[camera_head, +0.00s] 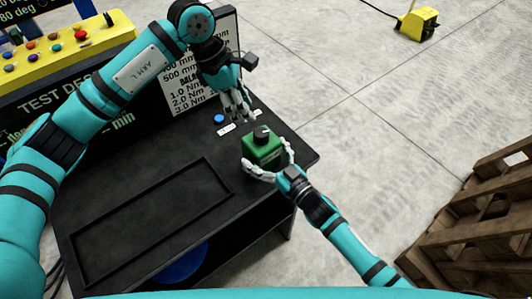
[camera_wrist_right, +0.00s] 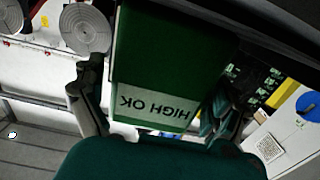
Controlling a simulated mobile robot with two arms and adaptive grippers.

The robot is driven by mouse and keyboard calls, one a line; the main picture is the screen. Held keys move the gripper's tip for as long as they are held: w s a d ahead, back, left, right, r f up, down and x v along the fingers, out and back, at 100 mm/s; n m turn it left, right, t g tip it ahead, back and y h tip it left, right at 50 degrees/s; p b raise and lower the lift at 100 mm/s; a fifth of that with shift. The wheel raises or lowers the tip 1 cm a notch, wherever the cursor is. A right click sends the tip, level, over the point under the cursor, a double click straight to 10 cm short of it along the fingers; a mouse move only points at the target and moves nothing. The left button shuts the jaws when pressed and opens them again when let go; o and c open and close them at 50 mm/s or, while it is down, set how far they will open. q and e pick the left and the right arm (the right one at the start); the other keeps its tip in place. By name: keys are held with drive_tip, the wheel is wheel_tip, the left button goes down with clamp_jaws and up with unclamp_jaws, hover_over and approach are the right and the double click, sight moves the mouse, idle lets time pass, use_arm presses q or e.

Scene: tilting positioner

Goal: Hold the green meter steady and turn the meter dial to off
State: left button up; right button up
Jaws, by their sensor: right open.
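The green meter (camera_head: 262,150) stands on the dark bench near its right edge, with a black dial (camera_head: 262,133) on top. My right gripper (camera_head: 271,163) is open around the meter, one finger on either side. The right wrist view shows the meter (camera_wrist_right: 160,55) close up between the fingers (camera_wrist_right: 155,110), with an upside-down "HIGH OK" label; contact with the fingers is unclear. My left gripper (camera_head: 240,113) is above and behind the meter, fingers pointing down, apart from the dial. Its fingers look close together, but their opening is too small to judge. The dial's setting is unreadable.
The black test desk (camera_head: 90,228) has a recessed tray at left. A blue button (camera_head: 219,118) and small labels lie behind the meter. A printed board (camera_head: 188,92) and yellow button panel (camera_head: 75,45) stand behind. A wooden pallet stack (camera_head: 470,225) is at right, with open floor between.

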sight(261, 132)
drive_tip(key=c, duration=1.3)
use_arm(q)
drive_tip(key=shift+o, duration=0.4)
drive_tip(key=shift+o, duration=1.1)
drive_tip(key=shift+d+r, duration=0.1)
drive_tip(key=shift+d, duration=0.15)
drive_tip(key=shift+o, duration=1.1)
drive_tip(key=d+r+y, duration=0.1)
drive_tip(key=d+m+y, duration=0.1)
drive_tip(key=d, duration=0.1)
drive_tip(key=shift+r+m+y, duration=0.3)
drive_tip(key=shift+r+y, duration=0.1)
use_arm(e)
drive_tip(key=shift+d, duration=0.1)
use_arm(q)
drive_tip(key=shift+m+y, duration=0.3)
drive_tip(key=shift+y, duration=0.3)
drive_tip(key=f, duration=1.1)
drive_tip(key=shift+d+f, duration=0.15)
drive_tip(key=shift+d, duration=0.1)
use_arm(e)
drive_tip(key=shift+c, duration=0.2)
